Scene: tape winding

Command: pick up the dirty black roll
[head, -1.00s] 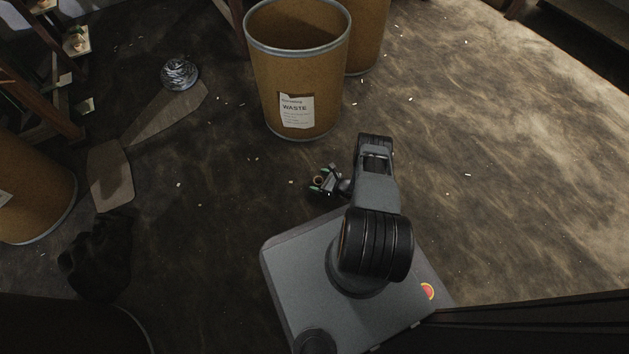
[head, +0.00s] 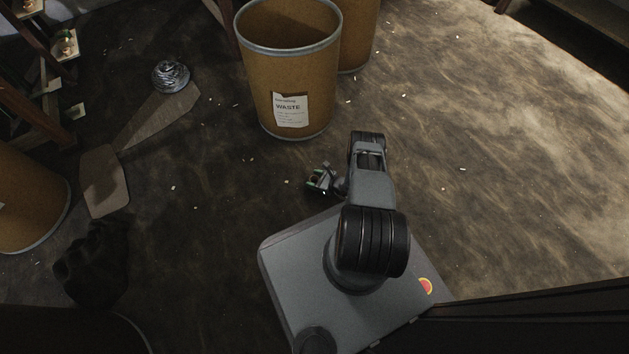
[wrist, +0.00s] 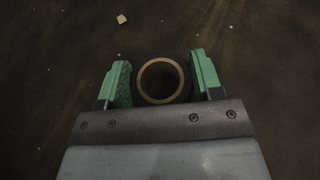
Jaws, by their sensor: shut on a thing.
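A small roll with a dark outside and a tan core ring (wrist: 141,80) sits between the green finger pads in the wrist view, its open end facing the camera. My gripper (wrist: 162,82) is shut on it, one finger on each side. In the head view my gripper (head: 317,178) is low, in front of my base and left of my arm. The roll is small and mostly hidden by the fingers there. I cannot tell its height above the floor or see dirt on it.
A brown drum labelled WASTE (head: 291,80) stands beyond my gripper, with another drum (head: 358,40) behind it. A silvery wrapped ball (head: 170,76), flat boards (head: 105,180) and a black bag (head: 92,265) lie to the left. Floor to the right is mostly clear, with small scraps.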

